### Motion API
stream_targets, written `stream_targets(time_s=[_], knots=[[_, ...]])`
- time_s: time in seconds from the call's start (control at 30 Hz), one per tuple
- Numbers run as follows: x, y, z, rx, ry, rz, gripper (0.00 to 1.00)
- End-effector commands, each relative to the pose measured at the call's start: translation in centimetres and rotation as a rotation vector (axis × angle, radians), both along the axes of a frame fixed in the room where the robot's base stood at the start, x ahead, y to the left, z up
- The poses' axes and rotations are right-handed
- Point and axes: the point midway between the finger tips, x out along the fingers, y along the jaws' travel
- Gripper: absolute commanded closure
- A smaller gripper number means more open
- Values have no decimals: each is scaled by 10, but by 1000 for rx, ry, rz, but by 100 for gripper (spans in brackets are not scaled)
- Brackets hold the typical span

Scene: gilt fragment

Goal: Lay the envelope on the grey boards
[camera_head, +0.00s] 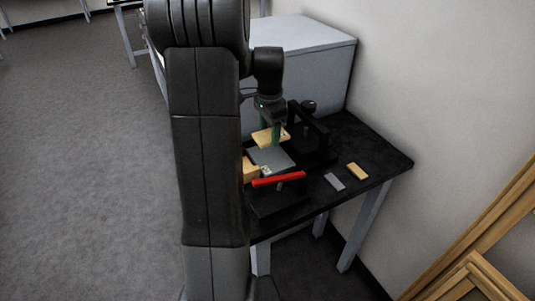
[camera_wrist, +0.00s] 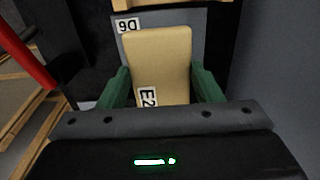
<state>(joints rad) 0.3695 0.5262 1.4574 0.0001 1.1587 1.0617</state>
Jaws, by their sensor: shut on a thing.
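My gripper (camera_head: 271,133) has green fingers and is over the black table at the machine. In the wrist view, my gripper (camera_wrist: 161,80) is shut on the tan envelope (camera_wrist: 160,50), one finger at each side edge. The envelope carries a white label reading E2. In the head view the envelope (camera_head: 264,137) is at the far edge of the grey boards (camera_head: 270,159). In the wrist view the grey boards (camera_wrist: 196,30) show behind the envelope, with a white label, upside down. I cannot tell whether envelope and boards touch.
A red bar (camera_head: 279,180) runs along the near side of the boards. A tan block (camera_head: 250,171) is left of them. A small grey piece (camera_head: 334,181) and a small tan piece (camera_head: 357,171) lie to the right. A black frame (camera_head: 310,130) stands behind.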

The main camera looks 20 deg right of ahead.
Motion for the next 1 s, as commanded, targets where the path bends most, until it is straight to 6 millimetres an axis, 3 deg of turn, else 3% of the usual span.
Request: stream_targets(time_s=[0.1,0.33,0.53,0.9,0.93,1.0], knots=[[-1,0,-25,1,3,0,66],[0,0,-43,0,1,-1,66],[-1,0,-71,1,3,0,66],[0,0,-77,-1,-1,0,66],[0,0,-77,-1,-1,0,39],[0,0,-76,-1,-1,0,25]])
